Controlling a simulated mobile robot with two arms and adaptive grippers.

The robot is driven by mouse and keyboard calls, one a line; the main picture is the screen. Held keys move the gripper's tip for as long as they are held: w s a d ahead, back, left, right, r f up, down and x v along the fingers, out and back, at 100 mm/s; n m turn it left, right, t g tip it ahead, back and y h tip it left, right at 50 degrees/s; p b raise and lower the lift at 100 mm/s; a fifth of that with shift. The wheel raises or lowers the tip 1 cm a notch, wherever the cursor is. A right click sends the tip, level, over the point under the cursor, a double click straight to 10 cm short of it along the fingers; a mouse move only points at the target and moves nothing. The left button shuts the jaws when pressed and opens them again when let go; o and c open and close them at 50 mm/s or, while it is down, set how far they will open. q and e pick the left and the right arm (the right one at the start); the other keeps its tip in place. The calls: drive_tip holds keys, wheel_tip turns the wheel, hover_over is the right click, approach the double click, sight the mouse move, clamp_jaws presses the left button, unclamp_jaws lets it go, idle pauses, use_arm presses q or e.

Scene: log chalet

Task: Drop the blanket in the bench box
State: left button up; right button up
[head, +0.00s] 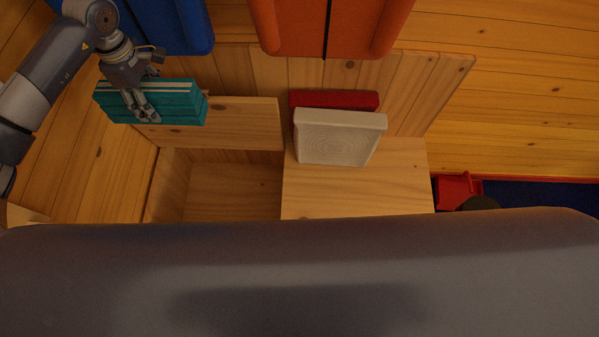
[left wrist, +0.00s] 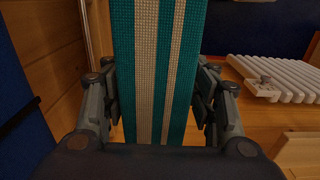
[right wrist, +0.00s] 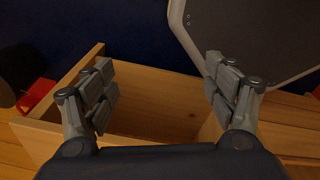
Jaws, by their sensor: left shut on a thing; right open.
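The blanket (head: 180,108) is a folded teal block with cream stripes. My left gripper (head: 148,116) is shut on it and holds it in the air at the upper left, overlapping the raised lid (head: 250,122) in the head view. The blanket (left wrist: 154,60) fills the space between the fingers in the left wrist view. The wooden bench box has an open left compartment (head: 230,192), lower and to the right of the blanket; its visible floor is bare. My right gripper (right wrist: 160,88) is open and empty, over a wooden box interior (right wrist: 155,108) in its wrist view.
A white square cushion-like thing (head: 338,138) and a red one (head: 335,99) stand on the bench's closed right half (head: 400,185). Blue (head: 180,25) and orange (head: 330,25) padded things lie beyond. A red object (head: 455,190) is at the right. A white radiator (left wrist: 275,80) shows in the left wrist view.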

use_arm(q)
drive_tip(key=f, duration=0.1)
drive_tip(key=f+b, duration=0.1)
drive_tip(key=shift+d+f, duration=0.25)
drive_tip(key=shift+f, duration=0.05)
wheel_tip(320, 180, down, 3)
drive_tip(key=shift+a+r+b, duration=0.1)
drive_tip(key=shift+b, duration=0.7)
drive_tip(key=shift+f, duration=0.25)
drive_tip(key=o, duration=0.9)
drive_tip(key=shift+o, duration=1.3)
use_arm(e)
drive_tip(key=f, duration=0.1)
drive_tip(key=s+a+f, duration=0.1)
drive_tip(key=f, duration=0.1)
drive_tip(key=shift+s+a, duration=0.2)
